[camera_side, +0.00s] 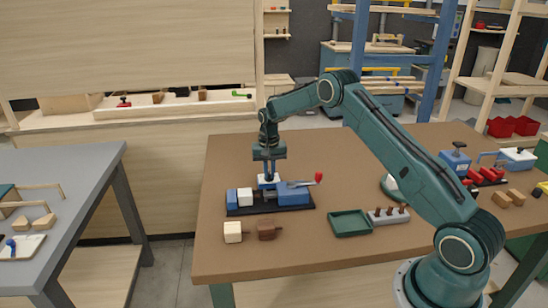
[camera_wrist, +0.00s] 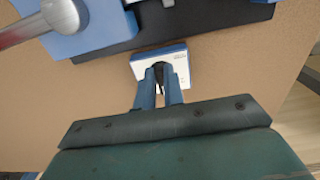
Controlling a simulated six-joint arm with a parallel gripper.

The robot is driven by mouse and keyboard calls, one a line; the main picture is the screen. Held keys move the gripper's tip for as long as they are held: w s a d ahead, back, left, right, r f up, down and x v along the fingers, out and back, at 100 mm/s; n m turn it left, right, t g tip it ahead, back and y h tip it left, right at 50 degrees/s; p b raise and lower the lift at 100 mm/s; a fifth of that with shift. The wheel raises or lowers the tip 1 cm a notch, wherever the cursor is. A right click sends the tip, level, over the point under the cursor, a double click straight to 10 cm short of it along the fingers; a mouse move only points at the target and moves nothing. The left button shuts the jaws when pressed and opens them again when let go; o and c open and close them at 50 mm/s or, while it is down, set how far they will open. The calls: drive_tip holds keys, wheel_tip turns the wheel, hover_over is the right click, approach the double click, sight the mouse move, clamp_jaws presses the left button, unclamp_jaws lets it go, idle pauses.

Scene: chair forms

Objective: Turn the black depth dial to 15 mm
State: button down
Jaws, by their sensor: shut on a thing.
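A small white-topped blue block (camera_wrist: 146,60) shows in the wrist view beside the black base of the fixture, and it also shows in the side view (camera_side: 263,184). My gripper (camera_wrist: 160,70) reaches over this block with its two blue fingers close together. They are shut on the black dial (camera_wrist: 160,76), of which only a dark sliver shows between them. No scale reading or pointer can be made out. In the side view my gripper (camera_side: 267,175) points straight down at the block, and the dial is hidden there.
The fixture has a black base (camera_side: 270,209), a blue block (camera_side: 293,197) and a grey lever with a red knob (camera_side: 319,177). A cream block (camera_side: 233,232) and a brown block (camera_side: 267,230) lie in front. A green tray (camera_side: 350,223) and a peg rack (camera_side: 388,217) stand right.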

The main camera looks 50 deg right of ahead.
drive_tip(key=c, duration=1.5)
unclamp_jaws()
drive_tip(key=shift+r, duration=0.15)
wheel_tip(320, 180, up, 14)
drive_tip(key=shift+f, duration=0.2)
drive_tip(key=shift+r, duration=0.1)
